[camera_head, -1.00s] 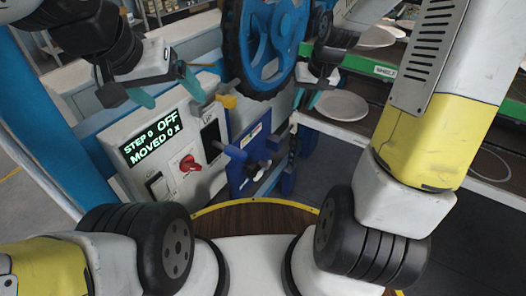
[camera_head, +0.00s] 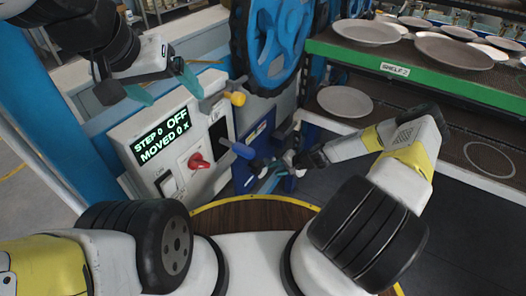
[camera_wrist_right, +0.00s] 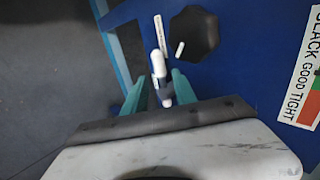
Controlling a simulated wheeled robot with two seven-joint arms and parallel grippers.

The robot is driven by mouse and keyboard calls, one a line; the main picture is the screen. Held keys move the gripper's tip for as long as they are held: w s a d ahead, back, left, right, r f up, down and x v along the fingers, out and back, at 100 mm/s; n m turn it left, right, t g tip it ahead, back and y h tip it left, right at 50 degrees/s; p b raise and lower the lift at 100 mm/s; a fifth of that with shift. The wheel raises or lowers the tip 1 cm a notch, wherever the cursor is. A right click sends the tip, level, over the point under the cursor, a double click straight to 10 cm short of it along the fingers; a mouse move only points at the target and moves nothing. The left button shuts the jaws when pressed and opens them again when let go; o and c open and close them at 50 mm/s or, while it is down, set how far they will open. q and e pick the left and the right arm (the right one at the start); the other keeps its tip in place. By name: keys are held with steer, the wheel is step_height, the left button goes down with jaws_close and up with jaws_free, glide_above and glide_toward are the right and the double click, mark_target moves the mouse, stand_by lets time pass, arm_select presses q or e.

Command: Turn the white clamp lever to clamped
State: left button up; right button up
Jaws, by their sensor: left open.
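The white clamp lever (camera_wrist_right: 158,63) shows in the right wrist view as a short white bar in front of a blue panel. It lies between the teal fingertips of my right gripper (camera_wrist_right: 160,80), which is open with a gap visible on both sides. In the head view my right gripper (camera_head: 272,168) is low at the front of the blue machine, and the lever is hard to make out there. My left gripper (camera_head: 165,84) is open and empty above the control panel.
A black knob (camera_wrist_right: 194,33) sits just right of the lever, with a slack/good/tight label (camera_wrist_right: 305,75) further right. The control panel (camera_head: 165,150) has a red switch (camera_head: 199,161). A blue wheel (camera_head: 275,45) stands above. Shelves with plates (camera_head: 345,101) are at the right.

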mark_target(264, 173)
steer(key=x, duration=0.8)
steer(key=shift+f, duration=0.2)
steer(key=shift+c, duration=0.4)
jaws_close()
stand_by(0.9)
